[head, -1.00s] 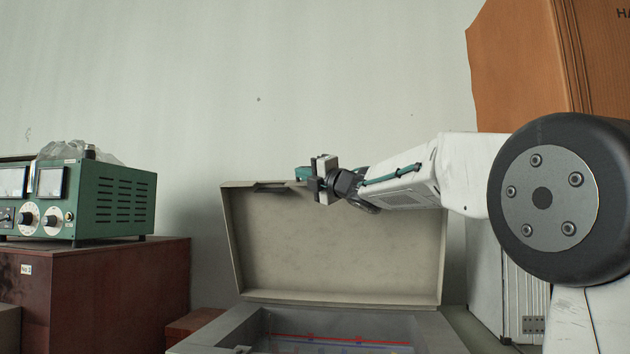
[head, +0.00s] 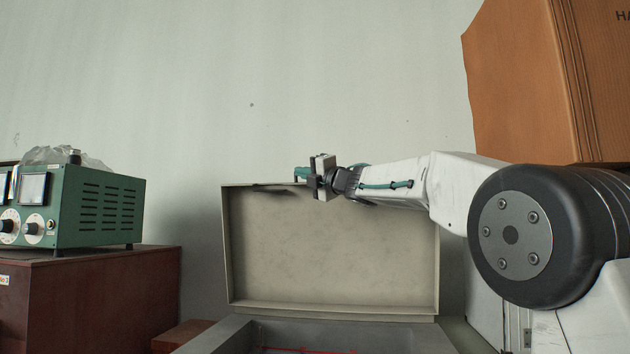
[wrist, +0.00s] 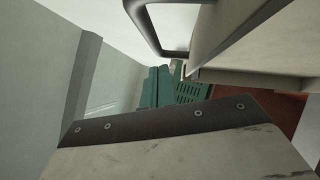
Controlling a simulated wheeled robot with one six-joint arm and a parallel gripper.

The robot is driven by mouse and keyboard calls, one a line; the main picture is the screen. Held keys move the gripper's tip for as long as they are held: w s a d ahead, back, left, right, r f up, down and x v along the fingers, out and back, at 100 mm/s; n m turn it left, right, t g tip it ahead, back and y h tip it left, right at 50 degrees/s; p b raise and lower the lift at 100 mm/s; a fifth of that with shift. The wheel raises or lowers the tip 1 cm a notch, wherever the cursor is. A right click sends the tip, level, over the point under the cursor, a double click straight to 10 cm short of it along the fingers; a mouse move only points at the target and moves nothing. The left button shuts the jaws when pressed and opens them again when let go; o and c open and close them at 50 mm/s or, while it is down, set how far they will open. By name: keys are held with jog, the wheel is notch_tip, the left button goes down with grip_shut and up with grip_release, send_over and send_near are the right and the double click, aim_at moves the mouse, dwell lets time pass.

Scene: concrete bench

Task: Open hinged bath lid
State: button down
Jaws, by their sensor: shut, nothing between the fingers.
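The beige bath lid (head: 330,250) stands raised, close to upright, behind the grey bath (head: 370,335), with its inner face toward the head camera. The bath opening shows only at the bottom edge of the head view. My teal fingers (wrist: 152,88) show at mid-frame.
A green instrument (head: 95,207) stands on a reddish-brown box (head: 100,300) at the left. A large cardboard box (head: 525,85) is at the upper right, behind my arm. The pale wall behind the lid is plain. Red lines (head: 300,350) show inside the bath.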

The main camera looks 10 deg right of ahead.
jog(key=s+d+f, duration=0.2)
jog(key=s+d, duration=0.2)
jog(key=s, duration=0.8)
jog(key=w+d+f+m+h, duration=0.2)
jog(key=d+f+m+h, duration=0.95)
jog(key=m, duration=0.35)
jog(key=s+f+m+g+h, duration=0.1)
jog(key=s+f+m+g, duration=0.2)
jog(key=s+f, duration=0.4)
jog(key=s+f+m+g+h, duration=0.1)
jog(key=s+f+m+g, duration=0.3)
jog(key=s+f, duration=0.4)
jog(key=s+f+m+g+h, duration=0.1)
jog(key=s+f+m+g, duration=0.3)
jog(key=s+f, duration=0.4)
jog(key=shift+d+f+g, duration=0.1)
jog(key=shift+d+g, duration=0.2)
jog(key=shift+d, duration=0.05)
jog(key=s+a+f+m+g+y, duration=0.1)
jog(key=s+a+f, duration=0.1)
jog(key=s, duration=0.5)
jog(key=s+a+f+m+g+y, duration=0.1)
jog(key=s+a+f+g, duration=0.1)
jog(key=s+f, duration=0.3)
jog(key=s+a+f+m+g+y, duration=0.1)
jog(key=s+a+f+g, duration=0.1)
jog(key=s, duration=0.8)
jog(key=shift+s+a+f, duration=0.4)
jog(key=shift+a+f, duration=0.35)
jog(key=shift+a, duration=0.25)
